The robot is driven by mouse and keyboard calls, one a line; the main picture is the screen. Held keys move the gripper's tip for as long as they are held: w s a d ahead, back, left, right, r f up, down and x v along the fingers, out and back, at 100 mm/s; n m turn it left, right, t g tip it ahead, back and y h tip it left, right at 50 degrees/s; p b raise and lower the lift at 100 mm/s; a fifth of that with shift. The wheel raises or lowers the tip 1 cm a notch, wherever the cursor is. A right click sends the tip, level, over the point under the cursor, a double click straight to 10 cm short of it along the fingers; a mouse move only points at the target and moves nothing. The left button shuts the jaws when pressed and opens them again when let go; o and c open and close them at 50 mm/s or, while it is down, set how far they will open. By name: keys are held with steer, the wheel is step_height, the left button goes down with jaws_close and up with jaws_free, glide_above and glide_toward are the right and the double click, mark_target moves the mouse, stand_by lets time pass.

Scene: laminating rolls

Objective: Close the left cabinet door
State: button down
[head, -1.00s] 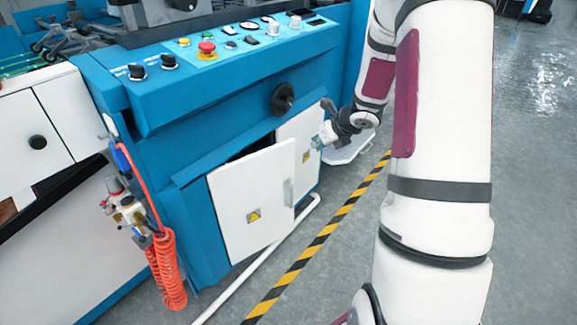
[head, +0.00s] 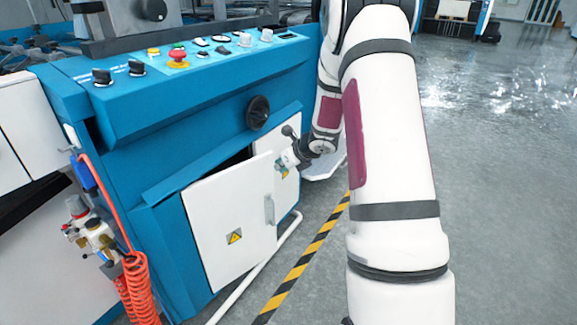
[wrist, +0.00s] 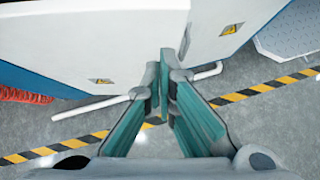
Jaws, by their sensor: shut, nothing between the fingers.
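The left cabinet door (head: 232,222) is a white panel standing ajar from the blue machine, with a dark gap above it. It has a grey handle (head: 269,208) near its right edge and a yellow warning label (head: 234,236). The right cabinet door (head: 291,187) is white and partly hidden behind my arm and the left door. My gripper (head: 281,167) is just right of the left door's free edge, in front of the right door. In the wrist view my gripper (wrist: 165,62) is shut and empty, with the left door (wrist: 90,45) to its left. Contact is unclear.
A black knob (head: 258,113) sticks out above the doors. A white pipe (head: 240,285) runs along the floor below them. Yellow-black floor tape (head: 305,258) borders the machine. An orange coiled hose (head: 137,290) hangs at left. Open floor (head: 500,220) lies right.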

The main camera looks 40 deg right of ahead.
mark_target(267, 162)
steer(key=shift+w+r, duration=0.2)
steer(key=shift+w, duration=1.45)
steer(key=shift+w, duration=0.1)
steer(key=shift+w+r+p, duration=0.1)
steer(key=shift+w+p, duration=0.2)
steer(key=shift+p, duration=0.25)
steer(key=shift+n+y, duration=0.5)
steer(key=shift+n, duration=0.2)
steer(key=w+p, duration=0.3)
steer(key=w, duration=0.2)
steer(key=shift+w+a, duration=0.2)
steer(key=shift+s, duration=0.15)
